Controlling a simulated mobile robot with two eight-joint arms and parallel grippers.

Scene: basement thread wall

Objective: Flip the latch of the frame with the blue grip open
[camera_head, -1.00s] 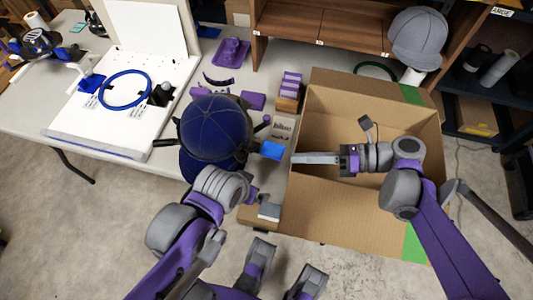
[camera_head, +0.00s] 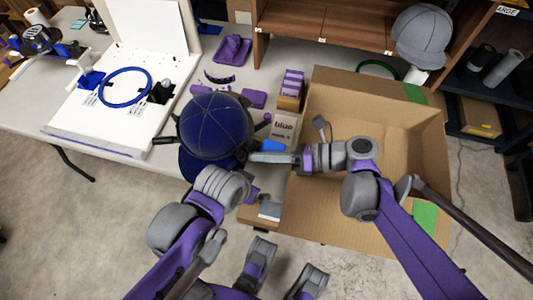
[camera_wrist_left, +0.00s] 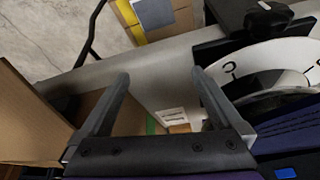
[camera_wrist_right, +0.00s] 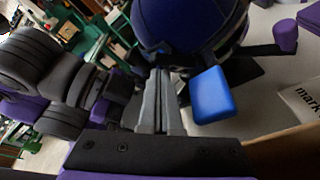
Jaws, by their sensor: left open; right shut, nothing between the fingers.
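A dark blue cap (camera_head: 213,122) sits on a cap frame at the front edge of the table. The frame's latch ends in a bright blue grip (camera_head: 273,146), just right of the cap and partly hidden by my right gripper. My right gripper (camera_head: 254,157) is shut and empty, its tips close to the cap's lower right side. In the right wrist view its fingers (camera_wrist_right: 158,78) lie just left of the blue grip (camera_wrist_right: 211,95); I cannot tell whether they touch. My left gripper is open and empty in the left wrist view (camera_wrist_left: 160,80), with part of a white numbered ring beside it.
An open cardboard box (camera_head: 350,190) stands under my right arm. A second handle with a purple knob (camera_wrist_right: 285,36) shows right of the cap. A white board with a blue hoop (camera_head: 125,89) lies left.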

